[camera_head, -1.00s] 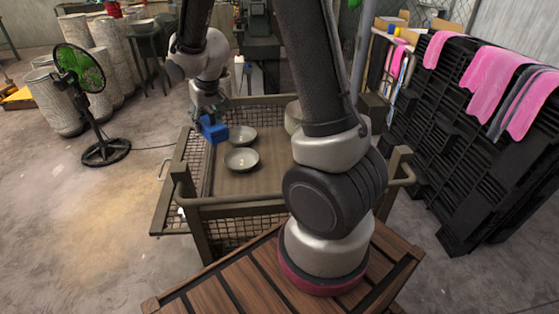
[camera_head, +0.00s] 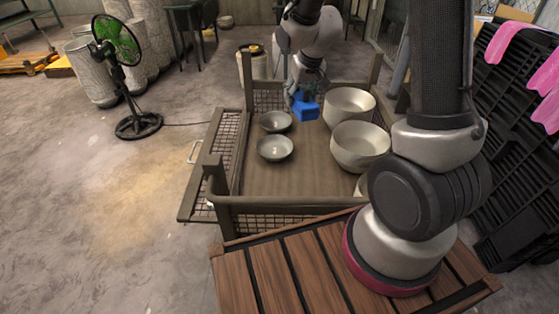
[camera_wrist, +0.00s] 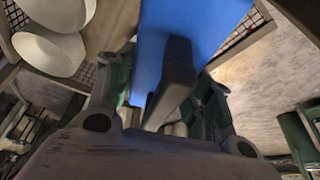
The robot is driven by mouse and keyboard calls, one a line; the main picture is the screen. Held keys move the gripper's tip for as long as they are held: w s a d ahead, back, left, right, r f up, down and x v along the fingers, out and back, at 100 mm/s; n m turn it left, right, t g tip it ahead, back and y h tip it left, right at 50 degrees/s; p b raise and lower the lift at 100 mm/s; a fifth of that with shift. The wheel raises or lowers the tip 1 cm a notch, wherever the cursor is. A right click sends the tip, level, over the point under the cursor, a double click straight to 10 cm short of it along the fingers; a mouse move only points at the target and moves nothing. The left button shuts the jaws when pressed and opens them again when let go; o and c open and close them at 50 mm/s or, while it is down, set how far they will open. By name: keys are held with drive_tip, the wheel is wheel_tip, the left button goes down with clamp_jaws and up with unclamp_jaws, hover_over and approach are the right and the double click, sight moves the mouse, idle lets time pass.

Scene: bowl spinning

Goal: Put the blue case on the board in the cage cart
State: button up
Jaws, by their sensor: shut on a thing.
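The blue case (camera_head: 306,109) is held by my gripper (camera_head: 304,94) over the far part of the cage cart, between the small bowls and the large bowls. In the wrist view, the blue case (camera_wrist: 180,40) fills the upper middle, with my gripper (camera_wrist: 178,85) shut on it. The cage cart (camera_head: 290,201) has a brown board (camera_head: 292,180) inside it. I cannot tell whether the case touches the board; it appears to be above it.
Two small grey bowls (camera_head: 275,147) stand on the board's left. Large cream bowls (camera_head: 360,146) stand on its right. The board's front middle is bare. Mesh sides and posts (camera_head: 212,182) border the cart. A green fan (camera_head: 118,42) stands at left.

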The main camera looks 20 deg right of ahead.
drive_tip(key=shift+s+f, duration=0.25)
drive_tip(key=shift+f, duration=0.4)
drive_tip(key=shift+s+f, duration=0.2)
drive_tip(key=shift+f, duration=0.45)
drive_tip(key=w+a+f+n+g+y, duration=0.1)
drive_tip(key=w+a+f+n, duration=0.1)
drive_tip(key=f, duration=1.1)
drive_tip(key=w+a+f+n+g+y, duration=0.1)
drive_tip(key=a+f+n, duration=0.4)
drive_tip(key=f, duration=0.9)
drive_tip(key=w+a+f+n+g+y, duration=0.1)
drive_tip(key=w+a+f+n, duration=0.2)
drive_tip(key=f+n, duration=0.4)
drive_tip(key=shift+w+a+f+y, duration=0.1)
drive_tip(key=shift+w+f+y, duration=0.1)
drive_tip(key=shift+f, duration=1.7)
drive_tip(key=shift+w+a+f+y, duration=0.1)
drive_tip(key=shift+f+y, duration=0.1)
drive_tip(key=shift+f, duration=4.05)
drive_tip(key=shift+f, duration=0.1)
